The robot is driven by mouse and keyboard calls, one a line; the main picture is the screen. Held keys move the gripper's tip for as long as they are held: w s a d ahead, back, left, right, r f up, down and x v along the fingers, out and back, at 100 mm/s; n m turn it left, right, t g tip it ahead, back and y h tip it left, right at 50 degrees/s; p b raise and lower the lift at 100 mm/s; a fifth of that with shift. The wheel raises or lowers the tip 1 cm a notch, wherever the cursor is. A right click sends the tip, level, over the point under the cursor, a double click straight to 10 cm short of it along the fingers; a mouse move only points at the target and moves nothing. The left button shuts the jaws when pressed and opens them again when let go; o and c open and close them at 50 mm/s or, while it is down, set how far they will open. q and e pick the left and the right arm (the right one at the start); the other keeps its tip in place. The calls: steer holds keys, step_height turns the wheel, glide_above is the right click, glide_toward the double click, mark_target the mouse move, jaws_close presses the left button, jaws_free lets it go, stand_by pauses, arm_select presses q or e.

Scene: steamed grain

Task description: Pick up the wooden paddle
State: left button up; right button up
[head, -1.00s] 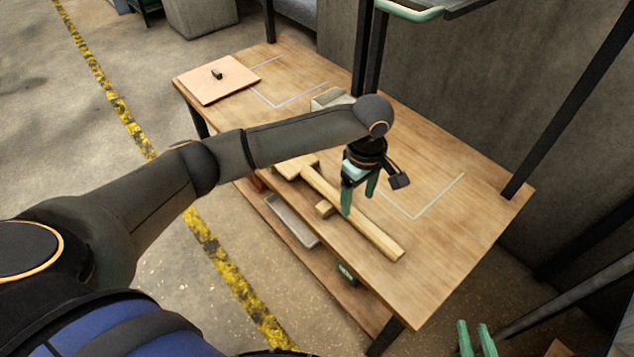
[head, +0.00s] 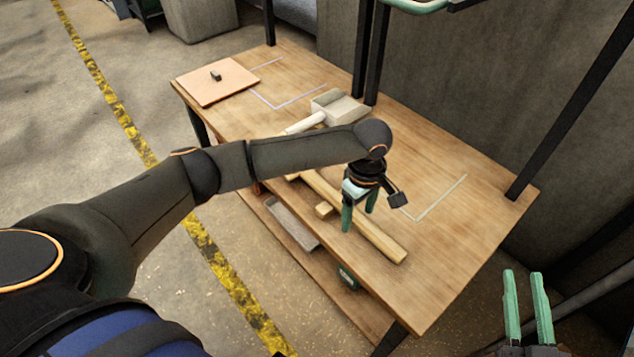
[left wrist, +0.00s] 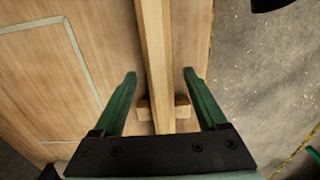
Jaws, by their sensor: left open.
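The wooden paddle (head: 373,235) lies on the wooden table, its long handle pointing towards the near right edge. A small wooden block (head: 325,209) sits under the handle. My left arm hides the paddle's far end in the head view. My left gripper (head: 359,219) is open over the handle. In the left wrist view the handle (left wrist: 155,45) runs between the two green fingers of my left gripper (left wrist: 159,73), with a gap on each side. My right gripper (head: 524,273) is at the lower right, off the table, its fingers apart and empty.
A pale scoop (head: 340,105) with a light handle lies behind my left arm. A square board (head: 217,79) with a small dark piece on it lies at the table's far left. A grey tray (head: 291,223) is on the lower shelf. Black posts stand behind the table.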

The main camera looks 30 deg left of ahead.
arm_select(q)
steer(key=shift+c, duration=0.2)
jaws_close()
stand_by(0.4)
stand_by(0.8)
